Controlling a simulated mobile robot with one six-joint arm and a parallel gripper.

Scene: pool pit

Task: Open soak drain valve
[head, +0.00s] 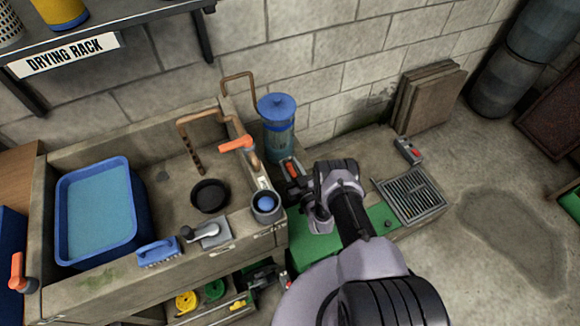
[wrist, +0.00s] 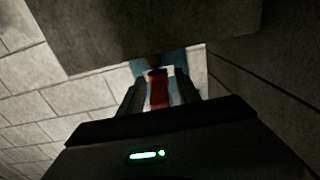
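An orange lever valve (head: 237,143) is on the sink's back right corner, beside a copper pipe. Another orange-handled valve (head: 17,272) is at the far left, by the blue soak tub (head: 95,215). Which is the soak drain valve, I cannot tell from any label. My gripper (head: 290,180) is low at the sink's right side, below the blue canister. A small red part (head: 291,168) shows at its fingertips. In the wrist view, a red upright piece (wrist: 158,88) stands between my two dark fingers (wrist: 160,95); whether they touch it is unclear.
The stone sink (head: 60,295) holds a black drain cup (head: 210,195). A blue brush (head: 158,252) lies on its front rim. The blue-lidded canister (head: 277,125) stands close behind my gripper. A floor grate (head: 411,195) lies to the right, with open floor beyond.

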